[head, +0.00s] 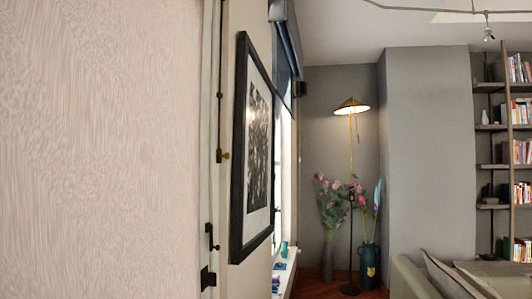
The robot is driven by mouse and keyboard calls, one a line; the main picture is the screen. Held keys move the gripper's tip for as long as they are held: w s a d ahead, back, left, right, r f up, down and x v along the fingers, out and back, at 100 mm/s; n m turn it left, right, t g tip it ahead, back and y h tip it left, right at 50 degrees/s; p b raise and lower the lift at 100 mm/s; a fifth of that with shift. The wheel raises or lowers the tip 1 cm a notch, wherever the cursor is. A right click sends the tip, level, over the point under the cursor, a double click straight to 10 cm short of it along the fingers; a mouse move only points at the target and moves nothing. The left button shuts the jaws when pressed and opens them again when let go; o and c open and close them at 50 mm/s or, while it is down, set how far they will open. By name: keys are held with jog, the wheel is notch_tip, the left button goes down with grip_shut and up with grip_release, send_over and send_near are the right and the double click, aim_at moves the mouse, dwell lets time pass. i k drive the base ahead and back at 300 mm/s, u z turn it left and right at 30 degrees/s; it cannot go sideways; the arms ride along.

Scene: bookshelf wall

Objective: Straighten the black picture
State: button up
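The black picture (260,150) hangs on the wall left of centre in the head view. It has a thick black frame, a pale mat and a dark print. I see it at a steep angle from the side. Its near edge leans slightly, with the top a little further right than the bottom. The steep view makes the exact tilt hard to tell. My gripper is not in view, and nothing touches the picture.
A pale surface (100,150) fills the left side close by, with dark latches (210,237) at its edge. Beyond the picture are a window, a lit floor lamp (351,106) and flower vases (370,266). A sofa (410,278) and bookshelf (490,165) stand at right.

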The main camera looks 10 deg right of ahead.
aim_at(253, 222)
jog(key=u, duration=0.15)
jog(key=i, duration=0.95)
jog(key=u, duration=0.5)
